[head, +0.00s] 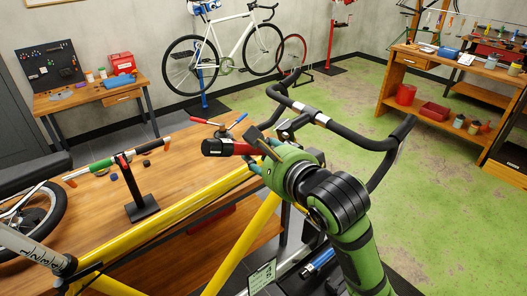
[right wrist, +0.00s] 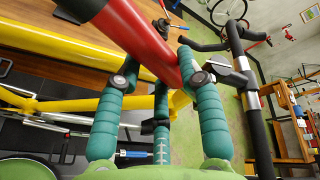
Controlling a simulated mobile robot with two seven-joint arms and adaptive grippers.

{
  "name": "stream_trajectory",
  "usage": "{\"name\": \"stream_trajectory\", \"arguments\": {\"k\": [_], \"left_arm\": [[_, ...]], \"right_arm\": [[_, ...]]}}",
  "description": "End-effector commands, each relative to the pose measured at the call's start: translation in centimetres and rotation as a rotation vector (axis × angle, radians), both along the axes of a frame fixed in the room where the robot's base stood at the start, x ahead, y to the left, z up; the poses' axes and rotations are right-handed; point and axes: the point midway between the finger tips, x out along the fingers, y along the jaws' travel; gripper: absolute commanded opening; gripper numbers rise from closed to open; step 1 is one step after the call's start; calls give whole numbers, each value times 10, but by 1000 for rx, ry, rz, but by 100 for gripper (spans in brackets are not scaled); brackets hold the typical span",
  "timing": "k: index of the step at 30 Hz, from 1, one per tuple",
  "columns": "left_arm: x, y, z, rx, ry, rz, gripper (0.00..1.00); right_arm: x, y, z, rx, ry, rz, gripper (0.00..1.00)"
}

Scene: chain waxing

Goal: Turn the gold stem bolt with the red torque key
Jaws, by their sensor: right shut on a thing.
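The red torque key (head: 235,149), a thick red body with a black end, is held near the handlebar stem in the head view. In the right wrist view the torque key (right wrist: 143,38) runs diagonally across the top between the teal fingers. My right gripper (head: 262,163), green with teal fingers, is shut on it; the gripper also shows in the right wrist view (right wrist: 158,65). The black stem and handlebar (head: 322,118) of the yellow bike are just right of and behind the key. I cannot make out the gold stem bolt. My left gripper is not in view.
The yellow bike frame (head: 168,222) crosses in front of the wooden bench (head: 105,219). A black stand (head: 143,207) and a three-armed wrench (head: 221,127) are on the bench side. A side table (head: 75,98) and workbench (head: 433,83) stand farther off. Green floor is free on the right.

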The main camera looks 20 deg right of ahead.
Motion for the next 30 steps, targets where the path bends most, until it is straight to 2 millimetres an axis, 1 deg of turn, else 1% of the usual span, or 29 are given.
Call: {"name": "stream_trajectory", "arguments": {"k": [8, 15, 19, 24, 30], "left_arm": [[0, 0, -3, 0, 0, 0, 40], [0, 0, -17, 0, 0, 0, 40], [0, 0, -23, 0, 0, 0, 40], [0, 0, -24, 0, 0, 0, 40], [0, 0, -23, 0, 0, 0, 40]], "right_arm": [[-1, 2, -4, -10, -1, 4, 0], [-2, 6, -21, -126, -42, 4, 0], [-3, 8, -27, -184, -66, 3, 0], [-3, 10, -29, -218, -79, 2, 0], [-3, 10, -27, -218, -80, 2, 0]]}}
